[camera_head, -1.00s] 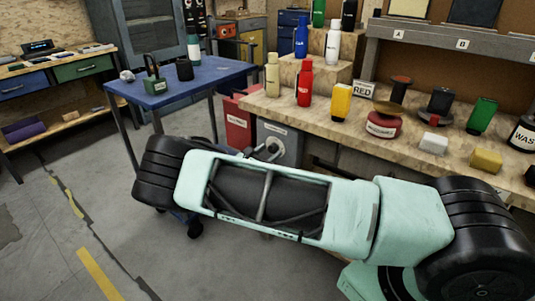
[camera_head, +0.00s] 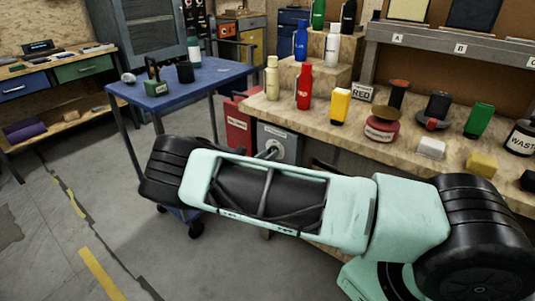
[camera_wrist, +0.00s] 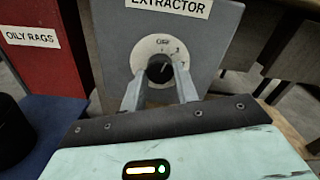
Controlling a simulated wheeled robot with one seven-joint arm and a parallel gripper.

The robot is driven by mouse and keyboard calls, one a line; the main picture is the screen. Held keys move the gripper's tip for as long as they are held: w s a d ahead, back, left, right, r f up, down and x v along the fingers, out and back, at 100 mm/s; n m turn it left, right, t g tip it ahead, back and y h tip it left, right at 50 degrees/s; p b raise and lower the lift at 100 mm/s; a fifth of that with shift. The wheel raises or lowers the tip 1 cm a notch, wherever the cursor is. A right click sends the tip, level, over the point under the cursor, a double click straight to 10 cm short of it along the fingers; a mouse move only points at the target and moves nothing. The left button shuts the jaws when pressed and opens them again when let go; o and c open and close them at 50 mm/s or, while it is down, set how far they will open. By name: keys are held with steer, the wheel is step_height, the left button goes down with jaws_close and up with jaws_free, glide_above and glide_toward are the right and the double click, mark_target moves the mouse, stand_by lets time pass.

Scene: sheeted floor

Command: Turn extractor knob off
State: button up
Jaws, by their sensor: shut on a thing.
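The extractor is a grey box (camera_wrist: 204,36) labelled EXTRACTOR, seen in the wrist view. Its round white dial plate (camera_wrist: 146,48) is marked Off at the top, with numbers to the right. A black knob (camera_wrist: 159,70) sits in the middle, and its pale pointer mark leans up and right; the exact setting is hard to read. My gripper (camera_wrist: 163,75) is shut on the knob, one grey finger on each side. In the head view the box (camera_head: 291,137) stands below the bench edge, and my arm covers its lower part.
A red OILY RAGS bin (camera_wrist: 40,60) stands left of the box, also in the head view (camera_head: 238,130). A blue table (camera_head: 205,84) is further left. A wooden bench (camera_head: 400,140) with bottles and blocks lies above and right. The floor at left is clear.

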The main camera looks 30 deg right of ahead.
steer(key=shift+n+p, duration=0.4)
steer(key=shift+n, duration=1.5)
steer(key=o, duration=1)
steer(key=shift+a, duration=0.15)
steer(key=b+v, duration=0.1)
steer(key=v, duration=1.6)
steer(key=shift+s+a, duration=0.1)
steer(key=shift+r, duration=0.1)
